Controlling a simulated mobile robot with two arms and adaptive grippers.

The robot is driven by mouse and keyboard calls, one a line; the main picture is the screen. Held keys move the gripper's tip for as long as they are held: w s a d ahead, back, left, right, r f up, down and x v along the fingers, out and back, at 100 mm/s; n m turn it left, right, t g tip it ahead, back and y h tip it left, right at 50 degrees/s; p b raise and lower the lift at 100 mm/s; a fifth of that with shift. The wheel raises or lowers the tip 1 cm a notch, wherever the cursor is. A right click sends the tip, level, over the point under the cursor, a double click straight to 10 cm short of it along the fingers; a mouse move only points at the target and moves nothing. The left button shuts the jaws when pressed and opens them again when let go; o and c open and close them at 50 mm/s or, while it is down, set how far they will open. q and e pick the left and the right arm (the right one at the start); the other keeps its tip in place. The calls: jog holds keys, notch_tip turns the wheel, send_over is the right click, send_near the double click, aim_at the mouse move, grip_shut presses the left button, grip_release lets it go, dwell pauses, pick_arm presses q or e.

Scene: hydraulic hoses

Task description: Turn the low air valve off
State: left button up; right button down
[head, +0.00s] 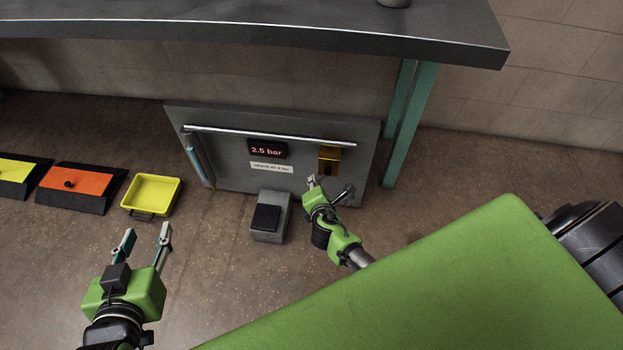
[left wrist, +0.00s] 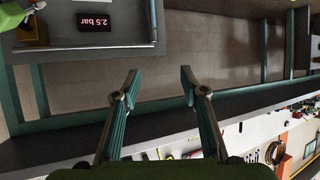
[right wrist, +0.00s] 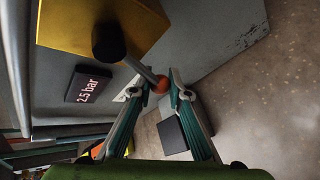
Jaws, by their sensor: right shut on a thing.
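The low air valve is a brass-yellow block (head: 329,160) on the right of the grey panel under the bench. The head view mostly hides the lever behind this gripper. My left gripper (head: 147,231) is open and empty above the floor, left of the panel.
The panel (head: 225,172) has a display (head: 267,149) reading 2.5 bar, a label (head: 271,167) and a long rail (head: 270,134). A grey pedestal box (head: 270,230) stands before it. A yellow tray (head: 152,193) and an orange-topped unit (head: 76,182) lie left. A bench (head: 250,35) overhangs.

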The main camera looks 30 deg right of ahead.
pick_arm(q)
jog(key=s+a+f+g+y+p, duration=0.1)
jog(key=s+f+g, duration=0.3)
jog(key=s, duration=0.4)
jog(key=s+a+f+g+y+p, duration=0.1)
jog(key=s+a+f+g, duration=0.3)
jog(key=s, duration=0.4)
jog(key=shift+a+f+g+p, duration=0.25)
jog(key=shift+f+g+p, duration=0.3)
jog(key=shift+f, duration=0.2)
pick_arm(e)
jog(key=d, duration=0.1)
jog(key=s+d+n+g+h, duration=0.1)
jog(key=s+d+n+h, duration=0.1)
jog(key=shift+d+f+g, duration=0.25)
jog(key=shift+g, duration=0.15)
jog(key=shift+h, duration=0.3)
jog(key=c, duration=1.9)
grip_release()
pick_arm(q)
jog(key=shift+d, duration=0.1)
pick_arm(e)
jog(key=shift+a, duration=0.15)
jog(key=v, duration=1.2)
